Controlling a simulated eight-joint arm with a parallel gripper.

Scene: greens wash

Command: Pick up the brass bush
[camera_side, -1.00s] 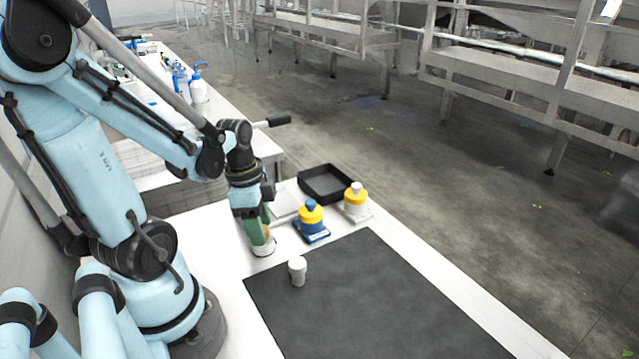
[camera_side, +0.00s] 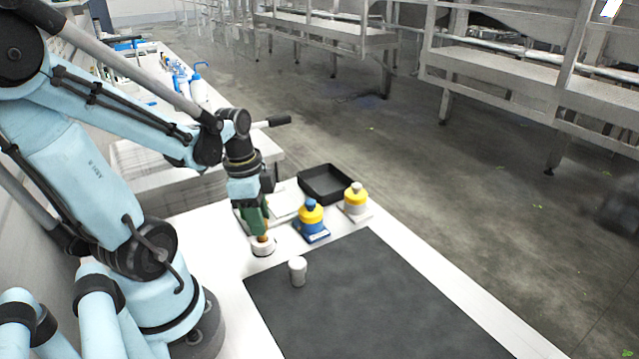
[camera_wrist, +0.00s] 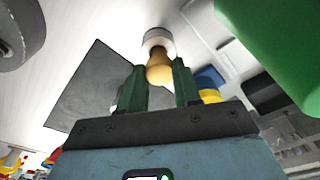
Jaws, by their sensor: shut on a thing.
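The brass bush (camera_wrist: 159,70) is a rounded, gold-coloured piece between the green fingers of my gripper (camera_wrist: 158,78) in the wrist view. In the side view my gripper (camera_side: 261,231) points down and is shut on the bush, whose orange-gold part (camera_side: 263,239) shows just under the fingertips. A short white round holder (camera_side: 264,249) sits directly below the bush on the white table. It also shows beyond the bush in the wrist view (camera_wrist: 157,36). I cannot tell whether the bush still touches the holder.
A white cup (camera_side: 298,271) stands on the dark mat (camera_side: 375,300). A blue-and-yellow bottle (camera_side: 311,214) and a white-and-yellow one (camera_side: 356,200) stand behind it. A black tray (camera_side: 327,184) lies farther back. Most of the mat is clear.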

